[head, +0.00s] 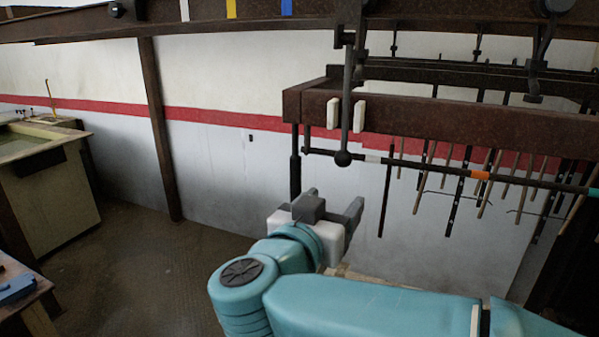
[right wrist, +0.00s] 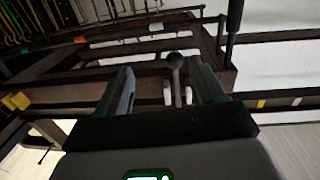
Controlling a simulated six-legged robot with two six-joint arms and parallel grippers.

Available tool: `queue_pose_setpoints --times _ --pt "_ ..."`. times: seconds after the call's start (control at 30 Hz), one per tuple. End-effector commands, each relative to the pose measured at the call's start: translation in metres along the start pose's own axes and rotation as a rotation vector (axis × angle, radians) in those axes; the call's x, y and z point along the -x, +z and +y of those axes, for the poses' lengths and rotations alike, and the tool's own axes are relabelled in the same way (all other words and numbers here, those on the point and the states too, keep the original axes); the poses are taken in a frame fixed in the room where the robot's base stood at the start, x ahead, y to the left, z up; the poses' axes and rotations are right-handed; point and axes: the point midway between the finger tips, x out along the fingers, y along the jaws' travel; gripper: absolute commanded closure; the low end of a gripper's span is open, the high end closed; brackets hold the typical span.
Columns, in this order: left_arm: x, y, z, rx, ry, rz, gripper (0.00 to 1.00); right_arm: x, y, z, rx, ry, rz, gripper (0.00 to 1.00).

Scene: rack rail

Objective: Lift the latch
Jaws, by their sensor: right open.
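The latch (head: 347,112) appears to be the dark upright lever with a round ball knob (head: 343,158) at its lower end. It hangs in front of the brown rack beam, between two small white blocks. My right gripper (head: 332,204) is open and empty, below the knob and apart from it in the head view. In the right wrist view, the ball knob (right wrist: 175,60) shows between the two spread fingers of my right gripper (right wrist: 160,78), beyond their tips or near them; the exact depth is unclear. My left gripper is not in view.
The brown beam (head: 430,115) runs right from the latch. A thin dark rail with coloured bands (head: 480,175) runs below it, with several rods hanging behind. A workbench (head: 45,180) stands at far left. The floor (head: 130,260) left of my arm is clear.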

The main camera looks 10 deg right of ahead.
Motion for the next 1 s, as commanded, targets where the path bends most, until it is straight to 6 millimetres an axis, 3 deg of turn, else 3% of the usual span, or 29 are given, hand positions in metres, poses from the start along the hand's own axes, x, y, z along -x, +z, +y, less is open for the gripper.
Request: queue_pose_setpoints --times 0.03,0.1,0.27,0.73,1.0 --pt "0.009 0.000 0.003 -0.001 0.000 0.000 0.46 0.012 -0.019 -0.002 -0.020 -0.030 0.012 0.32" --pt "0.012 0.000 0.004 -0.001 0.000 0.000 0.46 0.023 -0.030 -0.003 -0.035 -0.056 0.023 0.32" --pt "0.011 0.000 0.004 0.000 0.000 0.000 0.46 0.026 -0.034 -0.007 -0.040 -0.078 0.030 0.32" --pt "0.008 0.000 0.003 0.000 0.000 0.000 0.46 -0.047 -0.034 -0.015 -0.037 -0.076 0.029 0.32" --pt "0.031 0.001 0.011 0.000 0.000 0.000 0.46 -0.087 -0.040 -0.020 -0.036 -0.077 0.029 0.32"
